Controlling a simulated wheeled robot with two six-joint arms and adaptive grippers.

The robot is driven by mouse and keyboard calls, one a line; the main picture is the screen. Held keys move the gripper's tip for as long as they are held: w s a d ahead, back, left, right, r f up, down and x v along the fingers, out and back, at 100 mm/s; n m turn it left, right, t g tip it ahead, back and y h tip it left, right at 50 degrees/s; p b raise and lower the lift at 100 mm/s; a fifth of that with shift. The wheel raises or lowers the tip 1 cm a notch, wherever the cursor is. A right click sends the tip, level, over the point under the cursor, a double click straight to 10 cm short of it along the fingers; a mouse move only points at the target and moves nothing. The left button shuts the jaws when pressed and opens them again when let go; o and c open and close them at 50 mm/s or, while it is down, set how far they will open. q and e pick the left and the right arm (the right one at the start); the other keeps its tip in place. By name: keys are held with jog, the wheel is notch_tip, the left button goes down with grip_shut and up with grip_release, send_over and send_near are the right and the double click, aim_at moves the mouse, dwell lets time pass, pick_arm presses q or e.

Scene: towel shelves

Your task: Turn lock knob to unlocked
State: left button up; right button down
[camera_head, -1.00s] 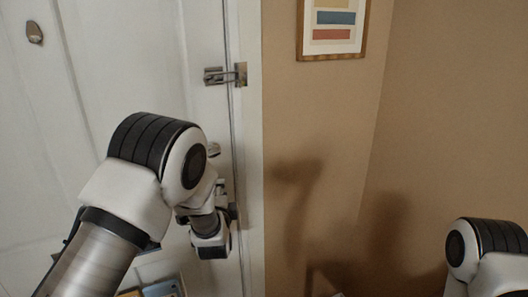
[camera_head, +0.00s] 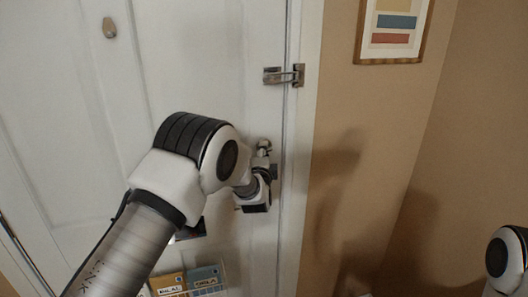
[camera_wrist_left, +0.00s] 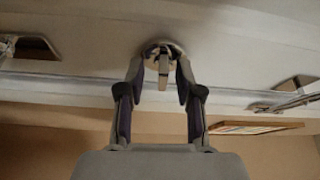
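The lock knob (camera_wrist_left: 163,66) is a small metal thumb-turn on a round plate on the white door. In the wrist view it stands between the tips of my left gripper (camera_wrist_left: 159,75). The two fingers are apart, one on each side of the knob, with a gap showing on both sides. In the head view the knob (camera_head: 264,146) shows near the door's right edge, just above my left gripper (camera_head: 264,172), which is partly hidden by its own wrist. My right arm shows at the lower right, but its gripper is out of view.
A metal swing-bar latch (camera_head: 284,75) sits higher on the door edge and frame. A peephole cover (camera_head: 109,27) is at upper left. Small boxes or books (camera_head: 188,281) show below my arm. A framed picture (camera_head: 394,30) hangs on the tan wall to the right.

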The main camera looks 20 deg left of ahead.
pick_arm(q)
jog(key=shift+s+d+r, duration=0.1)
jog(key=shift+r, duration=0.05)
grip_shut()
jog(key=shift+d+r, duration=0.1)
jog(key=shift+w+d+f+n+t+y+b, duration=0.15)
jog(key=shift+n+y+b, duration=1.3)
jog(key=shift+n+b, duration=2.05)
jog(key=shift+d+n+t+y+b, duration=0.1)
jog(key=shift+n+y+b, duration=1.4)
jog(key=shift+n+b, duration=1.95)
jog(key=shift+w+d+f+n+t+y+b, duration=0.15)
jog(key=shift+n+y+b, duration=1.3)
jog(key=shift+n+b, duration=2)
jog(key=shift+r+n, duration=0.1)
jog(key=shift+n, duration=0.4)
